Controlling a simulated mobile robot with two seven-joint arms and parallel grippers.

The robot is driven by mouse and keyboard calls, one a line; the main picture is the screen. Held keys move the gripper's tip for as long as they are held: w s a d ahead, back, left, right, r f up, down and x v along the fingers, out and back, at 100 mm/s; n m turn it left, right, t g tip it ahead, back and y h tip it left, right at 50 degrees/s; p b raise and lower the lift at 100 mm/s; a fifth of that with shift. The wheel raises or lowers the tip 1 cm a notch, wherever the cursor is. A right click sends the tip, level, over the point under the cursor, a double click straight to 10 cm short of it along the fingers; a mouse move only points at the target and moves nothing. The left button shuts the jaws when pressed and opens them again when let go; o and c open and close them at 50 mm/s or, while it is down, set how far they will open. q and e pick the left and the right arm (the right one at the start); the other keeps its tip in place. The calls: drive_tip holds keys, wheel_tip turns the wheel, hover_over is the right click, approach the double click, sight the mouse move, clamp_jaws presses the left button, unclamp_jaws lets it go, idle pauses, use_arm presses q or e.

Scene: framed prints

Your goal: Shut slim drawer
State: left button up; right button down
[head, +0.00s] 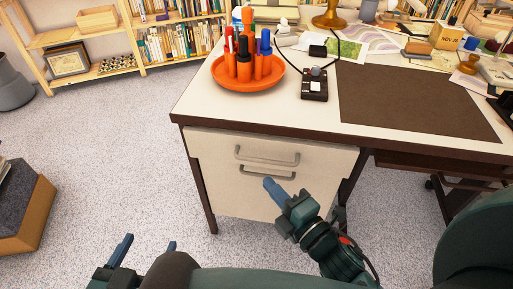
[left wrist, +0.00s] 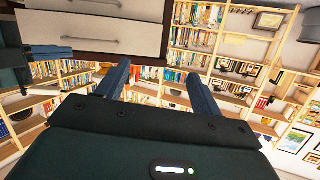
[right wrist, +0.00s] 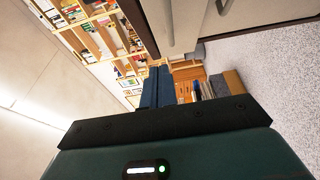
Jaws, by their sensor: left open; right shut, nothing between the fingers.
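The desk's drawer unit has two pale fronts. The slim upper drawer (head: 220,146) has a grey handle (head: 267,158). The lower drawer (head: 235,195) has its own handle (head: 265,173). The upper front looks wider and seems to overhang the lower one; how far it stands out is hard to tell. My right gripper (head: 274,187) is shut and empty, its tips just below the lower handle in the head view; contact is unclear. Its fingers also show in the right wrist view (right wrist: 155,85), beside a drawer front. My left gripper (head: 148,247) is open and empty, low left of the desk.
The desktop (head: 215,120) holds an orange tray (head: 250,86) with pens, a joystick (head: 314,85) and a brown mat (head: 410,100). Bookshelves (head: 180,45) line the back wall. A box (head: 25,205) stands at left. The carpet left of the desk is clear.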

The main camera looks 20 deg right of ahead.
sight(266, 143)
use_arm(q)
drive_tip(key=shift+w+d+r+t+b, duration=0.15)
drive_tip(key=shift+w+d+t+b, duration=0.05)
drive_tip(key=shift+t+b, duration=0.45)
use_arm(e)
drive_tip(key=shift+w+a, duration=0.15)
drive_tip(key=shift+w, duration=2.65)
drive_tip(key=shift+w+a, duration=0.15)
drive_tip(key=shift+w, duration=2.65)
drive_tip(key=w, duration=0.1)
drive_tip(key=w+d, duration=0.2)
drive_tip(key=w, duration=0.1)
drive_tip(key=shift+p, duration=0.4)
use_arm(q)
drive_tip(key=shift+s+a+g, duration=0.1)
drive_tip(key=shift+a+g, duration=0.1)
drive_tip(key=shift+g, duration=0.15)
use_arm(e)
drive_tip(key=shift+w+d+r, duration=0.15)
drive_tip(key=shift+w+d, duration=0.05)
drive_tip(key=shift+d, duration=0.05)
use_arm(q)
drive_tip(key=shift+s+a, duration=0.1)
drive_tip(key=shift+s, duration=0.05)
